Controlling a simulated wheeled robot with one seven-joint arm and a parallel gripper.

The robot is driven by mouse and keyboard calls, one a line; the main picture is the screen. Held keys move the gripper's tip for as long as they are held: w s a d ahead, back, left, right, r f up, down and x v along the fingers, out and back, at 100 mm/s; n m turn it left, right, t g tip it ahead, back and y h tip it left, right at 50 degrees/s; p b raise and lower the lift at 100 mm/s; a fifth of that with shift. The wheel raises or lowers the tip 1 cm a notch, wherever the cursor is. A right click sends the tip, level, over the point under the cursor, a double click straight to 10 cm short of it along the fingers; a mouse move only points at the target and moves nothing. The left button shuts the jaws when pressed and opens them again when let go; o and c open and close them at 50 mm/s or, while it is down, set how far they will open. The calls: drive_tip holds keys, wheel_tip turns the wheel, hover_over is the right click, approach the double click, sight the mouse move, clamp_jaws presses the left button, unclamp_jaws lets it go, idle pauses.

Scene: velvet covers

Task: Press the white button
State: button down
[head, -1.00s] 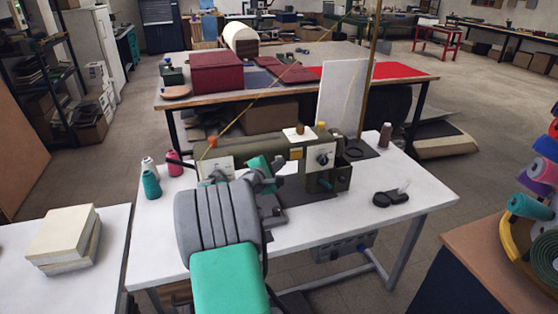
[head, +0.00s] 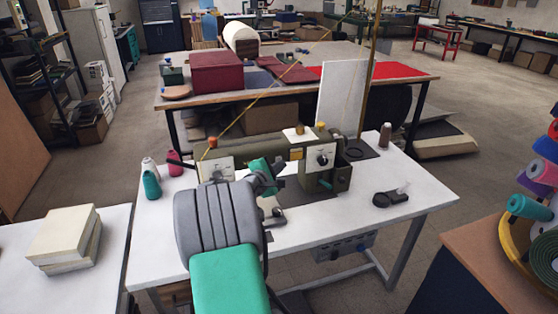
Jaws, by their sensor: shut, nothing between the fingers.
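An olive-green sewing machine (head: 240,150) stands on the white table (head: 400,215). Its right end has a white plate with a dark round knob (head: 323,159). A small white piece (head: 298,134) sits on top of the machine. No white button can be made out for certain; a control box (head: 343,248) under the table's front edge carries small controls too small to tell apart. My gripper (head: 278,180) is shut and empty, in front of the machine's middle, left of the knob plate. My arm partly hides the fingers and the machine's lower left.
A black object (head: 390,198) lies on the table's right. A thin pole (head: 369,75) and white panel (head: 342,92) rise behind. The table's front right is clear.

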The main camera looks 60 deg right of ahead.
drive_tip(key=s+a+p, duration=0.2)
drive_tip(key=s+a, duration=0.2)
drive_tip(key=shift+a, duration=0.15)
drive_tip(key=shift+s, duration=0.15)
